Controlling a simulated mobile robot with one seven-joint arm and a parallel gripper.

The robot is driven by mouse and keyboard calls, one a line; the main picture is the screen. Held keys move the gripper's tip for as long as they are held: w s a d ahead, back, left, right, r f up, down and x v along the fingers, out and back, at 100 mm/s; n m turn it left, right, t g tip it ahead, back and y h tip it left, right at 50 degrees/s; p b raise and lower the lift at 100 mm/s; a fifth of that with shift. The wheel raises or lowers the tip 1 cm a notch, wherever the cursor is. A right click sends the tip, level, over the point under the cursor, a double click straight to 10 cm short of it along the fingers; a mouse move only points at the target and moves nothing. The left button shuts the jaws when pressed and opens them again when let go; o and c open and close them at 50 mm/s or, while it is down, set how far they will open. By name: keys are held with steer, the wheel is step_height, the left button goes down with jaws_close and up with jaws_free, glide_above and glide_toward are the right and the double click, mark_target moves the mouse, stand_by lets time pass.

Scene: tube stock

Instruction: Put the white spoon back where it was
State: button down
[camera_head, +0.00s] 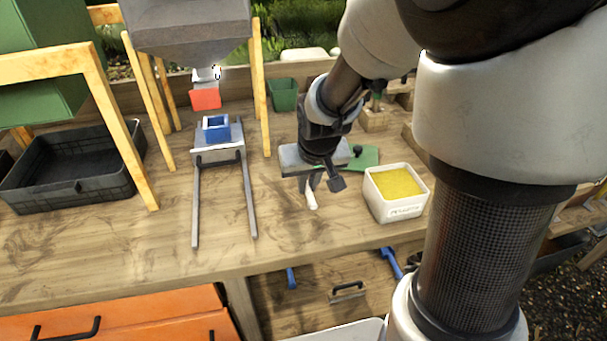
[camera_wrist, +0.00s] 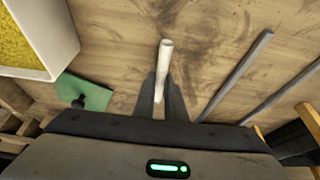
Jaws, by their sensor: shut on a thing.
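The white spoon (camera_head: 311,200) shows below my gripper (camera_head: 322,182) in the head view, over the wooden table. In the wrist view the white handle (camera_wrist: 164,56) sticks out between the two dark fingers of my gripper (camera_wrist: 163,92). My gripper is shut on it. The spoon's other end is hidden by the fingers and the gripper body. I cannot tell whether the spoon touches the table.
A white tub of yellow grains (camera_head: 397,190) stands just right of my gripper. A green mat (camera_head: 366,157) lies behind it. Left are two metal rails (camera_head: 248,200) with a blue box (camera_head: 216,128), and a black crate (camera_head: 75,190). The table's front middle is clear.

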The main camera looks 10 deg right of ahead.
steer(key=shift+f+b, duration=0.5)
steer(key=shift+f, duration=0.1)
steer(key=c, duration=1.7)
jaws_free()
steer(key=shift+r, duration=0.1)
